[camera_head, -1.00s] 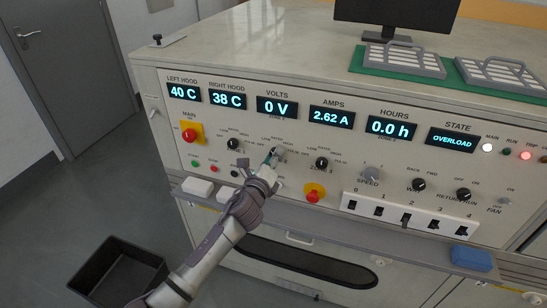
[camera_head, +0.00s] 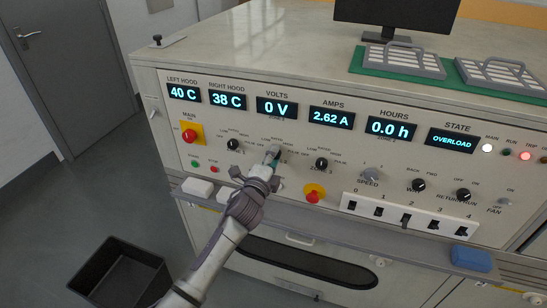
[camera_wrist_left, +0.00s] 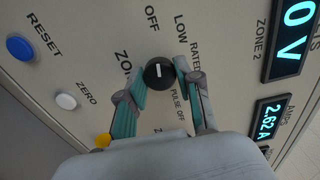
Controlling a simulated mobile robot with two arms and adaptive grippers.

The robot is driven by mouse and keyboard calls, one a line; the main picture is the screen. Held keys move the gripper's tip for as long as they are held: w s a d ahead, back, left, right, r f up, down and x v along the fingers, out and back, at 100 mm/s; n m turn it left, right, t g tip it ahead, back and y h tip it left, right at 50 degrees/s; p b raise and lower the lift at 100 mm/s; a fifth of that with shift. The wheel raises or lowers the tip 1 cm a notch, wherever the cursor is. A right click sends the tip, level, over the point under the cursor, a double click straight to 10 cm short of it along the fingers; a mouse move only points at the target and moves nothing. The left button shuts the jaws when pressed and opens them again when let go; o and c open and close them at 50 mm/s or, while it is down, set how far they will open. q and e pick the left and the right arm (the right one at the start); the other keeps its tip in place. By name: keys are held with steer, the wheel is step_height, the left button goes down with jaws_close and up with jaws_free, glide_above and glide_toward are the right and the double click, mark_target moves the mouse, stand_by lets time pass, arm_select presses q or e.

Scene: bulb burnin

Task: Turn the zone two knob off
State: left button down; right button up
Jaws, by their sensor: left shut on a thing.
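The zone two knob (camera_wrist_left: 159,72) is black with a white pointer line and sits between my left fingertips in the left wrist view. The line runs roughly up and down in that picture. OFF, LOW, RATED and PULSE labels are printed around the knobs there. My left gripper (camera_head: 273,153) is at the panel below the VOLTS display, and it also shows in the left wrist view (camera_wrist_left: 162,74). Its fingers are shut on the knob from both sides. In the head view the gripper hides most of this knob. My right gripper is not in view.
Similar black knobs stand to the left (camera_head: 233,144) and right (camera_head: 321,163). A red stop button (camera_head: 314,193) and a switch row (camera_head: 408,216) lie to the lower right. A ledge with a blue block (camera_head: 471,257) runs below. The STATE display (camera_head: 452,140) reads OVERLOAD.

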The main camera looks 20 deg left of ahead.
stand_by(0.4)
arm_select(q)
steer(key=c, duration=0.8)
jaws_free()
steer(key=shift+o, duration=0.2)
steer(key=s, duration=1.2)
steer(key=shift+a, duration=0.2)
steer(key=shift+f, duration=0.1)
